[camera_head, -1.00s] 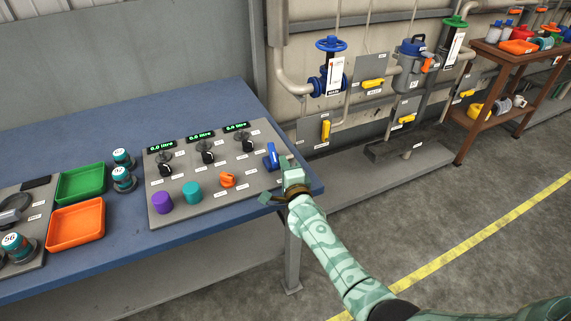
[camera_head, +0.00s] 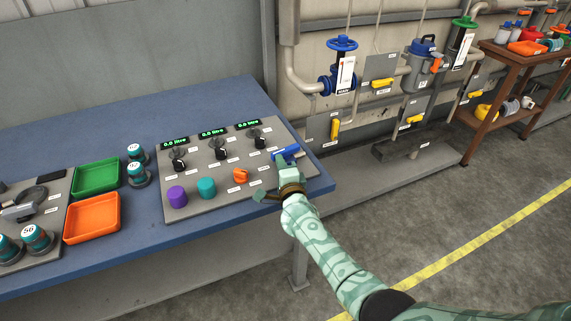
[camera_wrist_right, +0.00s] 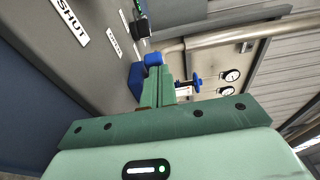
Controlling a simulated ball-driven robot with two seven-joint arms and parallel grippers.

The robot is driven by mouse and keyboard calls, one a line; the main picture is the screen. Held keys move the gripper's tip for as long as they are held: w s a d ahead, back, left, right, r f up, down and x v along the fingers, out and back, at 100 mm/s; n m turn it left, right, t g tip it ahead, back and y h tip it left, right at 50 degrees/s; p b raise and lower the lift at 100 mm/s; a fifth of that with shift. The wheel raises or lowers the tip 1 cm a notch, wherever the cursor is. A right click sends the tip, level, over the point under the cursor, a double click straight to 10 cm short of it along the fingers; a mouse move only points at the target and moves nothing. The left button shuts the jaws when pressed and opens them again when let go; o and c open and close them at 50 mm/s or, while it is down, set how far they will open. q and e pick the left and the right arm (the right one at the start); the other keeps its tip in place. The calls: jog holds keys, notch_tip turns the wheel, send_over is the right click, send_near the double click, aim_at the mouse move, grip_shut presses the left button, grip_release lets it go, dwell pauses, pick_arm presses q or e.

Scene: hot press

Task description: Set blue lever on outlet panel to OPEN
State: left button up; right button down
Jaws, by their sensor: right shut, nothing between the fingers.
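The blue lever (camera_head: 286,153) is at the right end of the grey outlet panel (camera_head: 215,200) on the blue table. In the head view its handle lies slanted, pointing to the upper right. My right gripper (camera_head: 284,168) is at the lever, just in front of it, and hides part of its base. In the right wrist view my right gripper (camera_wrist_right: 165,88) is shut and empty, its fingers right at the blue lever (camera_wrist_right: 138,78). I cannot tell whether they touch. A SHUT label (camera_wrist_right: 70,22) shows on the panel there. My left gripper is not in view.
The panel also bears black knobs (camera_head: 220,153) under green displays, a purple knob (camera_head: 176,196), a teal knob (camera_head: 207,187) and an orange handle (camera_head: 240,175). Green (camera_head: 96,177) and orange (camera_head: 92,218) trays stand to the left. Pipes with yellow levers (camera_head: 335,129) line the wall behind.

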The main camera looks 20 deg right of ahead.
jog(key=shift+w+a, duration=0.3)
jog(key=shift+a, duration=0.05)
jog(key=shift+s, duration=0.1)
dwell(0.6)
